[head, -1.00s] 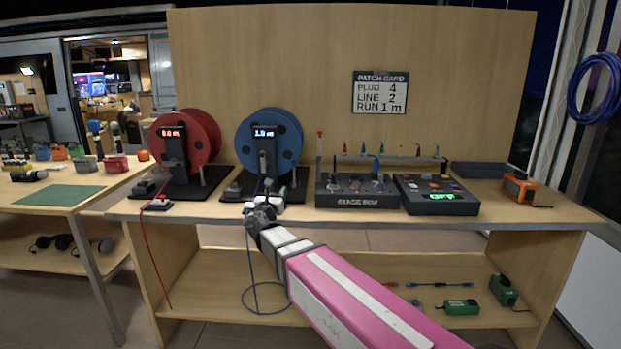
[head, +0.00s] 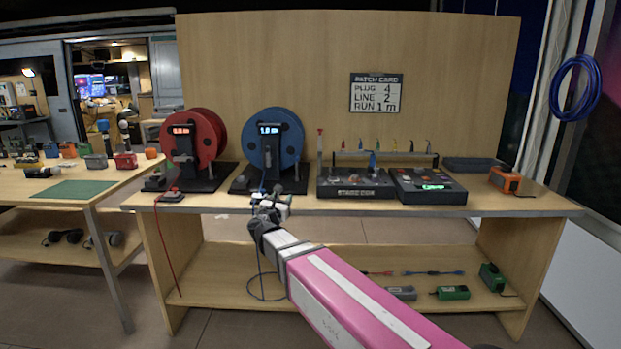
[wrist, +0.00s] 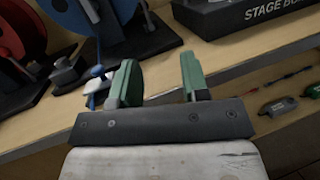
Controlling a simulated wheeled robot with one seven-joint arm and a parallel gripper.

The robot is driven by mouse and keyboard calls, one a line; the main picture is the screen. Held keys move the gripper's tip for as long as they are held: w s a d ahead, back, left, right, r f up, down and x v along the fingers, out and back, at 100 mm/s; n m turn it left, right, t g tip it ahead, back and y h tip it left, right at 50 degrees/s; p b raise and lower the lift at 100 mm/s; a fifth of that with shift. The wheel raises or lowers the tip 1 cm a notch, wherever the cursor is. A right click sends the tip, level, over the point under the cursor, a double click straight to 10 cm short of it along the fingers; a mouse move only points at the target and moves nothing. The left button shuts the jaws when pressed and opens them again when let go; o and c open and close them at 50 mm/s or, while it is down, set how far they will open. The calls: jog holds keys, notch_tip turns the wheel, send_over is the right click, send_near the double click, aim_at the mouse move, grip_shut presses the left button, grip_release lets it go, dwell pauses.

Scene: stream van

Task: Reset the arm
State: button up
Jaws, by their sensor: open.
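My arm reaches from the lower right of the head view toward the front edge of the bench (head: 400,211). My gripper (head: 268,200) is at the bench edge in front of the blue cable reel (head: 290,140). In the wrist view my gripper (wrist: 158,85) has its two green fingers apart, with nothing between them but the bench edge behind. A blue cable end with a pale connector (wrist: 97,88) lies just left of the left finger. In the head view the gripper partly hides this spot, and a blue cable hangs down below it.
A red reel (head: 204,140) stands left of the blue one. The stage box (head: 355,193) and a console (head: 428,187) with a green display stand to the right, with an orange device (head: 505,180) beyond. The lower shelf (head: 225,285) holds green boxes and cables.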

jog(key=s+d+f+m+g+h, duration=0.1)
jog(key=s+d+f+m+g, duration=0.2)
jog(key=d+f+m+g, duration=0.55)
jog(key=s+d+f+m+g+h, duration=0.1)
jog(key=s+d+f+m+g, duration=0.2)
jog(key=d+f+m, duration=0.9)
jog(key=s+d+f+m+g+y, duration=0.3)
jog(key=s+d+f+m+y, duration=0.1)
jog(key=s, duration=0.3)
jog(key=s+d+f+m+g+y, duration=0.3)
jog(key=s+d+f+m+g, duration=0.1)
jog(key=s+f+m, duration=0.1)
jog(key=shift+s+d+m+y, duration=0.25)
jog(key=shift+s+m+y, duration=0.15)
jog(key=shift+s+m, duration=0.5)
jog(key=shift+g, duration=0.25)
